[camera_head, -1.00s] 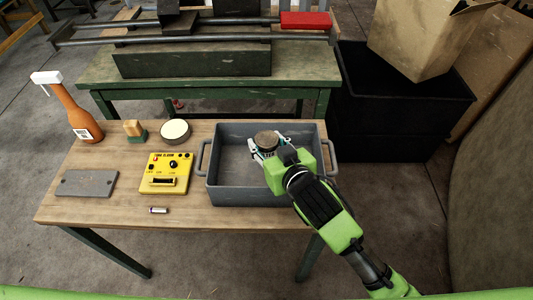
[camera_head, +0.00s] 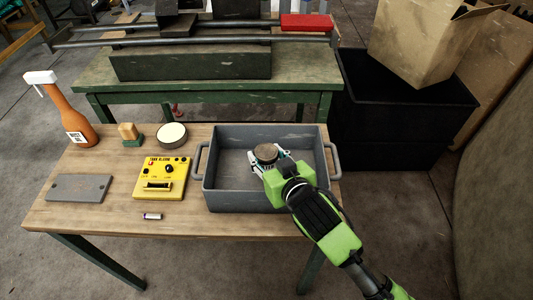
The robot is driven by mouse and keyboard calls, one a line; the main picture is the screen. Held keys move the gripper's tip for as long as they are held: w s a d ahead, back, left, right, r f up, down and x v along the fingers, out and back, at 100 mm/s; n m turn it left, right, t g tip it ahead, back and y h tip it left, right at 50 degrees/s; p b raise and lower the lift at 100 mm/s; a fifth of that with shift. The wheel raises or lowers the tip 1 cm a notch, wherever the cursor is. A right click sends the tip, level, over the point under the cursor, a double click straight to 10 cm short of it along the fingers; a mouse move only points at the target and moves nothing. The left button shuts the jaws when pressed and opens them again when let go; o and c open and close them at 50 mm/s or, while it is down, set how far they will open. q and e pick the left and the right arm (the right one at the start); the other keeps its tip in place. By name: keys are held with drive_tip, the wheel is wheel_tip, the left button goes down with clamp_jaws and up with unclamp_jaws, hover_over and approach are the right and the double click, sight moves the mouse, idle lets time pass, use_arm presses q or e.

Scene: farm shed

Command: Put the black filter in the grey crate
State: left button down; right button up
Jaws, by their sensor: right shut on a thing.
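The grey crate (camera_head: 222,197) stands on the right part of the wooden table, with a handle at each side. My right gripper (camera_head: 270,163) is over the crate's inside, pointing down into it, and is shut on the black filter (camera_head: 266,151). The filter shows a round brownish top and a dark side; it is within the crate's outline. I cannot tell whether it touches the crate floor. The fingertips are partly hidden by the green gripper body. My left gripper is not in view.
On the table left of the crate are a yellow device (camera_head: 162,178), a round tin (camera_head: 172,134), a brush (camera_head: 130,133), an orange bottle (camera_head: 74,120), a grey plate (camera_head: 79,188) and a battery (camera_head: 152,216). A green bench (camera_head: 90,85) stands behind; a black bin (camera_head: 405,120) stands right.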

drive_tip(key=o, duration=1.3)
drive_tip(key=shift+f, duration=0.15)
drive_tip(key=shift+r, duration=0.85)
drive_tip(key=v, duration=1.1)
drive_tip(key=shift+s+d, duration=0.2)
drive_tip(key=shift+s, duration=0.25)
drive_tip(key=shift+f, duration=0.1)
